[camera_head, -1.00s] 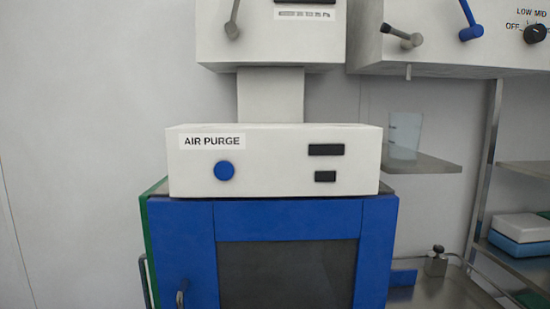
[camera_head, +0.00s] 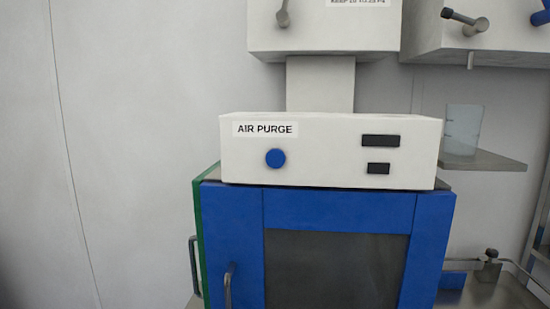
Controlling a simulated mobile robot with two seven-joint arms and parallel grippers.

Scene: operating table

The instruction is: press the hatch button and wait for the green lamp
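A white box labelled AIR PURGE (camera_head: 330,165) sits on top of a blue-fronted hatch cabinet (camera_head: 335,208). A round blue button (camera_head: 275,158) is on the left of the box's front, under the label. Two small dark rectangles, an upper one (camera_head: 381,141) and a lower one (camera_head: 378,168), are on the right of its front; neither shows green light. The hatch door has a dark window (camera_head: 335,270) and a metal handle (camera_head: 228,287), and looks shut. Neither of my grippers is in view.
A white unit with a lever (camera_head: 325,28) hangs above the box, and another with knobs (camera_head: 480,35) is at the upper right. A shelf (camera_head: 490,161) holds a clear beaker (camera_head: 463,128). Bare wall (camera_head: 130,150) fills the left.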

